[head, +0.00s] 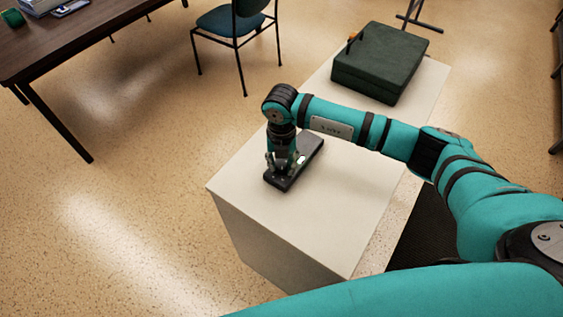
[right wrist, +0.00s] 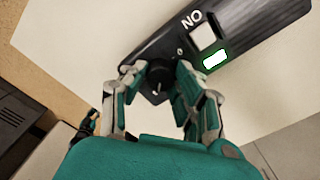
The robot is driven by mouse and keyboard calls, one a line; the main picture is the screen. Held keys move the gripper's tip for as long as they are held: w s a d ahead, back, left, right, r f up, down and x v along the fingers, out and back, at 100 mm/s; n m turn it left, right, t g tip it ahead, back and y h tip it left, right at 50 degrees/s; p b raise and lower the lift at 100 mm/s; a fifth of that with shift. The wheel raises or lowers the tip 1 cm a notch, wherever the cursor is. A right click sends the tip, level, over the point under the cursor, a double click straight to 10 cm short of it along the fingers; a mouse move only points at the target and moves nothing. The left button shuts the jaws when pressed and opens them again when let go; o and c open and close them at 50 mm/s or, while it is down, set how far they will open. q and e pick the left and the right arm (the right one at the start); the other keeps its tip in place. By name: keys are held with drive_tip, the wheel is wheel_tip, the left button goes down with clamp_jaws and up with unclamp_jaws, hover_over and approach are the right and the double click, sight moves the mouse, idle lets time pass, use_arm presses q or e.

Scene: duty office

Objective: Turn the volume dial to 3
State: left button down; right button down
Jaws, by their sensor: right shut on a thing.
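A dark device (head: 304,160) lies flat on the white cabinet top. The right wrist view shows its black body (right wrist: 240,35) with the letters "NO", a white square and a white patch edged in green. A black round dial (right wrist: 158,84) with a small pale mark sits near the device's end. My right gripper (head: 283,168) points down over the device's near end. In the right wrist view its two fingers (right wrist: 160,80) are closed on the dial from both sides. The numbers around the dial cannot be read. My left gripper is not in view.
The white cabinet (head: 240,185) has clear room around the device. A dark green case (head: 375,65) stands at the cabinet's far end.

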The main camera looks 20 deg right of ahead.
sight(281, 165)
drive_tip(key=shift+m, duration=0.6)
drive_tip(key=c, duration=1)
unclamp_jaws()
wheel_tip(281, 165, up, 12)
